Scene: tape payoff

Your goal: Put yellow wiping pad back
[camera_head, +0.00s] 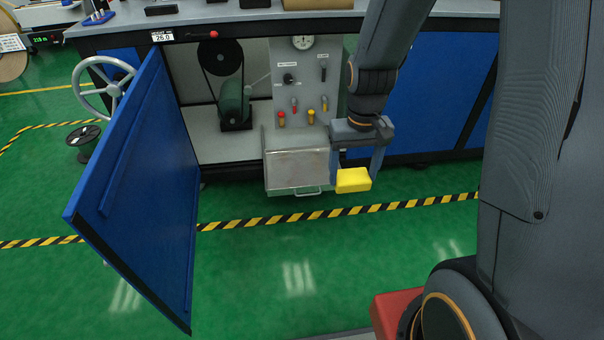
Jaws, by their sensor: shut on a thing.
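The yellow wiping pad (352,181) is held between the fingers of my gripper (355,170), which is shut on it. The gripper points down and holds the pad in the air in front of the cabinet. The pad is just right of the grey-white panel (297,169) with a handle at its bottom edge; I cannot tell whether they touch. No empty place for the pad is clearly marked in view.
A blue cabinet door (140,190) stands open at the left. Inside are a green motor (234,104) and a control panel (290,73) with several levers and a gauge. A handwheel (104,88) is at the left. The green floor (300,270) in front is clear.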

